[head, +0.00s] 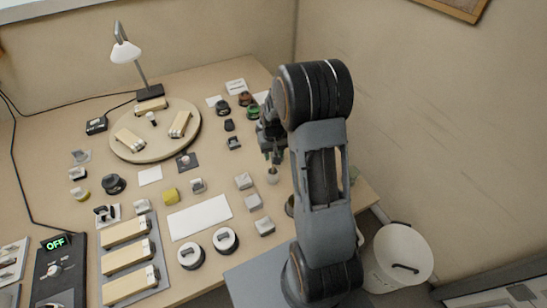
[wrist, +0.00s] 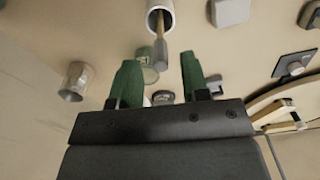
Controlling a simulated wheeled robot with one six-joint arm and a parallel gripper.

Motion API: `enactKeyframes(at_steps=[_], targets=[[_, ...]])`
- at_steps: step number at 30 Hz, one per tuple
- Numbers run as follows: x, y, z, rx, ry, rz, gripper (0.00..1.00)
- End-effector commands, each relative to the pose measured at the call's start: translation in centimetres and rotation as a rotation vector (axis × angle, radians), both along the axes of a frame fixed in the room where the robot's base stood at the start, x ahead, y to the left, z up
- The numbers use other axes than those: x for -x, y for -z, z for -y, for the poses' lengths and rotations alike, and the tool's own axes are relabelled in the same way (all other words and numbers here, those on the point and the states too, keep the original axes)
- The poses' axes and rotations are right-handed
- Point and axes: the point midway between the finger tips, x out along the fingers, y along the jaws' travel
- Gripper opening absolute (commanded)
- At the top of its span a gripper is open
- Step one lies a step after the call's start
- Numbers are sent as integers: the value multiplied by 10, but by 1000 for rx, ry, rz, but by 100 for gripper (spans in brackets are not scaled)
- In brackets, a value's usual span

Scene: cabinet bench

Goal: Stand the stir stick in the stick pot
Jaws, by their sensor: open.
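The stick pot (wrist: 168,8), a small pale cylinder, is at the top of the wrist view; it also shows in the head view (head: 273,177), just below my gripper. The stir stick (wrist: 160,46) has its lower part inside the pot's mouth and its thicker greyish end sticks out toward the wrist camera. My gripper (wrist: 160,82) is open, its two green fingers apart on either side of the stick's free end, with visible gaps. In the head view my gripper (head: 272,156) is directly above the pot. The stick's bottom inside the pot is hidden.
A metal cup (wrist: 77,81) and a greenish jar (wrist: 148,73) stand near the pot. Several small grey blocks (head: 244,181) lie left of it. A round board (head: 155,153) and lamp (head: 125,52) are farther back. A white bin (head: 400,255) stands on the right.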

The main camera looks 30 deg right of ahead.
Motion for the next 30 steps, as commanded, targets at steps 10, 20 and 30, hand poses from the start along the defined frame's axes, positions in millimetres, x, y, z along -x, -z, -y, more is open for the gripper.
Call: enactKeyframes(at_steps=[10,20,30], targets=[[-1,-65,0,1,0,5,42],[8,-107,-9,6,-12,26,42],[98,-177,-68,33,-105,224,42]])
